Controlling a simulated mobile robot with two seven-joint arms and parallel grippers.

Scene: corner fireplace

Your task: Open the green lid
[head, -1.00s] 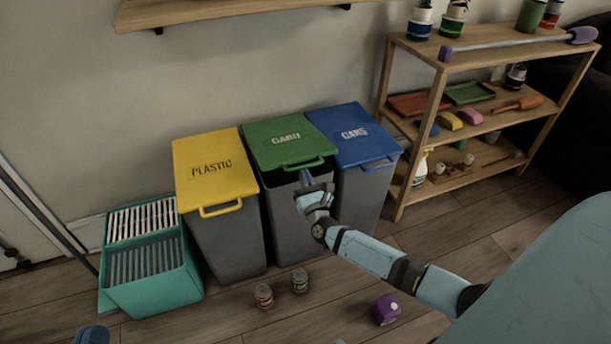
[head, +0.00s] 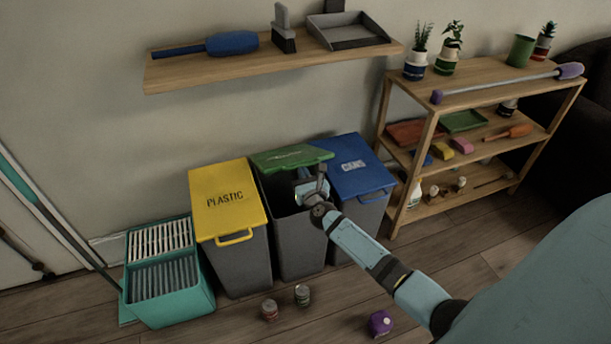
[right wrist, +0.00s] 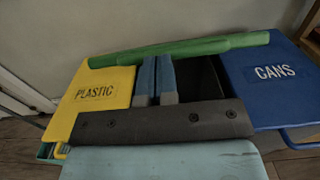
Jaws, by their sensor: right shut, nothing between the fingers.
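The green lid (head: 290,157) is on the middle grey bin (head: 298,245). It is tilted up, its front edge raised, and a dark opening shows below it. In the right wrist view the green lid (right wrist: 180,48) is seen nearly edge-on. My right gripper (head: 321,172) is at the front right of the lid, its fingers pointing up by the lid's underside. In the right wrist view its fingers (right wrist: 156,68) are together with nothing between them, and their tips reach the lid's edge. I cannot tell whether they touch it. My left gripper is not in view.
A yellow-lidded PLASTIC bin (head: 228,200) stands left, a blue-lidded CANS bin (head: 360,168) right, both closed. A teal crate (head: 170,305) is farther left. Two cans (head: 302,295) and a purple object (head: 380,323) lie on the floor. A wall shelf (head: 200,73) hangs above; a shelving rack (head: 425,150) stands right.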

